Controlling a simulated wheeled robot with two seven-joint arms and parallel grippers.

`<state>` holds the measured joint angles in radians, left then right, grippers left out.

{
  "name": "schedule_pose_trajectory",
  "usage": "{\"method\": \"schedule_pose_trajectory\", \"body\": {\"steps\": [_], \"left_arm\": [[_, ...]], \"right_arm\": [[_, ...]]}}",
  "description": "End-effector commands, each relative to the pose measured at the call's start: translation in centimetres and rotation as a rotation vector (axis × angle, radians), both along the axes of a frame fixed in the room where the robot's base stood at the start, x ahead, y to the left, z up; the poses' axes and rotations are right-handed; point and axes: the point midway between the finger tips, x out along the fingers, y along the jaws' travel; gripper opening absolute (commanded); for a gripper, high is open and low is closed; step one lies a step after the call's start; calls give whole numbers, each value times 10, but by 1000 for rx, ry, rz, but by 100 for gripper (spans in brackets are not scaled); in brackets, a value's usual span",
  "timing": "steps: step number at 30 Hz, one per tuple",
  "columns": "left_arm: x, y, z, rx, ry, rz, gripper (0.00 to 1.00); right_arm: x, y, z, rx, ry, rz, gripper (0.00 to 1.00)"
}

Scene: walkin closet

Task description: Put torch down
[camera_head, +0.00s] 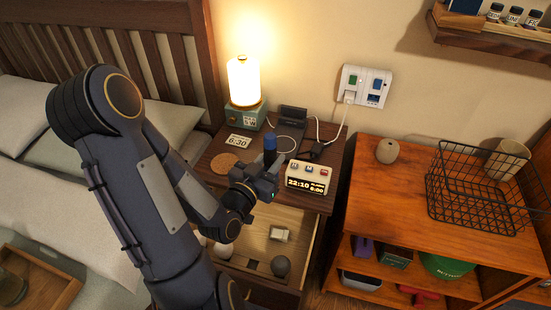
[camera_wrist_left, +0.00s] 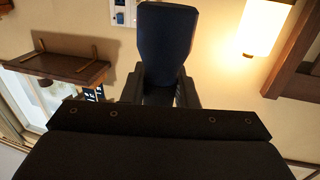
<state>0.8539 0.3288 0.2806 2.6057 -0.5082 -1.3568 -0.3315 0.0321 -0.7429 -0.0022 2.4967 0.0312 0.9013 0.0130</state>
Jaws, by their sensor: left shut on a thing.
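The torch (camera_head: 270,145) is a dark blue cylinder standing roughly upright in my left gripper (camera_head: 268,168). The left gripper is shut on it, over the nightstand (camera_head: 205,167) and just left of the alarm clock. In the left wrist view the torch (camera_wrist_left: 167,45) rises between the two fingers (camera_wrist_left: 160,88), with its wide dark end nearest the top edge. The torch's lower end is hidden by the gripper, so I cannot tell whether it touches the nightstand top. My right gripper is not in view.
The nightstand top holds a lit lamp (camera_head: 245,85), a 6:30 card (camera_head: 238,142), a cork coaster (camera_head: 225,163), a dark charging stand (camera_head: 292,120) and the alarm clock (camera_head: 309,178). Its drawer (camera_head: 255,240) is open below. An orange wooden cabinet (camera_head: 400,190) with a wire basket (camera_head: 470,190) stands right.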

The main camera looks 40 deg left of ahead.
Motion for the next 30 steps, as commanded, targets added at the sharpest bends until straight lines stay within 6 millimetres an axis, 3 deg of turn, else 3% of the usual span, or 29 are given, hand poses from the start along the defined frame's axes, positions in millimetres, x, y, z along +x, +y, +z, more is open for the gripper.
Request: {"method": "schedule_pose_trajectory", "body": {"steps": [1,8,19,24,30], "left_arm": [[-5,4,-2,5,-7,15,0],[-7,15,0,-11,-6,43,0],[61,67,-38,-12,-7,45,0],[81,82,-72,-13,-6,43,0],[93,91,-88,-10,-7,42,0]], "right_arm": [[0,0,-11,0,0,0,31],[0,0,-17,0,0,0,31],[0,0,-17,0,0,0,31],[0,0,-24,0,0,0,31],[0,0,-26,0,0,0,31]]}}
